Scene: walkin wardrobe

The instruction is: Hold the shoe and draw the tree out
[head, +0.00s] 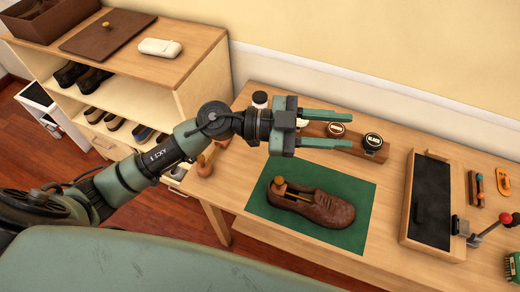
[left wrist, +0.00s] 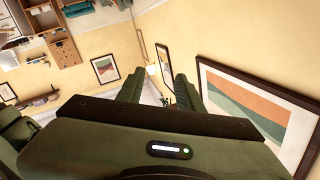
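A brown leather shoe (head: 312,205) lies on a green mat (head: 352,233) on the wooden table, its toe to the right. A shoe tree (head: 281,187) with a wooden knob sits in the shoe's opening at the heel end. My left gripper (head: 343,130) is open and empty above the table, behind and above the shoe, its fingers pointing right. The left wrist view also shows its two fingers (left wrist: 158,90) apart with nothing between them. That view shows neither the shoe nor the tree. My right gripper is not in view.
Polish tins (head: 373,141) on a wooden holder stand behind the mat. A black-lined tray (head: 430,215) is to its right, with a red-knobbed lever device (head: 486,228) beyond. A shoe shelf (head: 120,95) stands at left. The mat around the shoe is clear.

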